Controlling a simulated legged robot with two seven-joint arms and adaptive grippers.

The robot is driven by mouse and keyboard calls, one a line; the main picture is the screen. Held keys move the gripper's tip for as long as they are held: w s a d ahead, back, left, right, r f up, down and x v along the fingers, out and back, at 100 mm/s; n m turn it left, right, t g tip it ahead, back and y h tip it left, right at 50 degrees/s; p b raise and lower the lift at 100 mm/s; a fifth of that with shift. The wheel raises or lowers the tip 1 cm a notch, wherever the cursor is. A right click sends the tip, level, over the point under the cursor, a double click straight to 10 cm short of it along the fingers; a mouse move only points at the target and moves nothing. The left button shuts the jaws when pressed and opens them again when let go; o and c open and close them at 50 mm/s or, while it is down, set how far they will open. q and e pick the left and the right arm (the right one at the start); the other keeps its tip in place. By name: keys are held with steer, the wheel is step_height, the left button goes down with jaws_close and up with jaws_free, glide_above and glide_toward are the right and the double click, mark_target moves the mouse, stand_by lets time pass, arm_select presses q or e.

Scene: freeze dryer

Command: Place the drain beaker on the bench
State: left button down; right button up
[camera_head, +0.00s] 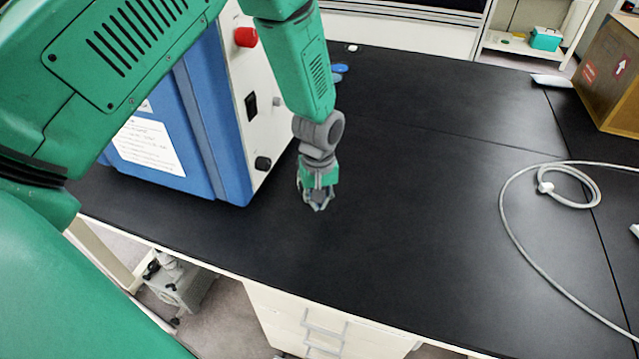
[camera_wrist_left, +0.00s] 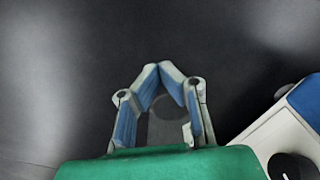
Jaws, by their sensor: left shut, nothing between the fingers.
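My left gripper (camera_head: 318,205) hangs over the black bench (camera_head: 430,220), just right of the blue and white freeze dryer (camera_head: 215,120). In the left wrist view the fingers of my left gripper (camera_wrist_left: 160,70) meet at their tips, with nothing held between them. Below the fingers that view shows the dark bench top (camera_wrist_left: 235,50) and a corner of the dryer (camera_wrist_left: 285,135) at the lower right. I see no beaker in either view; my left arm hides part of the dryer. My right gripper is not in view.
A pale cable (camera_head: 515,215) lies coiled at the right of the bench. A cardboard box (camera_head: 612,80) stands at the far right. Small blue items (camera_head: 339,69) lie at the back. The bench middle is clear. A grey pump-like device (camera_head: 180,285) is below the front edge.

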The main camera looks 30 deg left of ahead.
arm_select(q)
steer(key=w+a, duration=0.2)
steer(key=shift+w+a+f, duration=0.15)
steer(key=shift+w+a, duration=0.05)
steer(key=shift+a, duration=0.15)
steer(key=shift+w+a, duration=0.1)
steer(key=shift+w, duration=0.1)
steer(key=shift+w+a, duration=1.2)
steer(key=shift+a, duration=0.1)
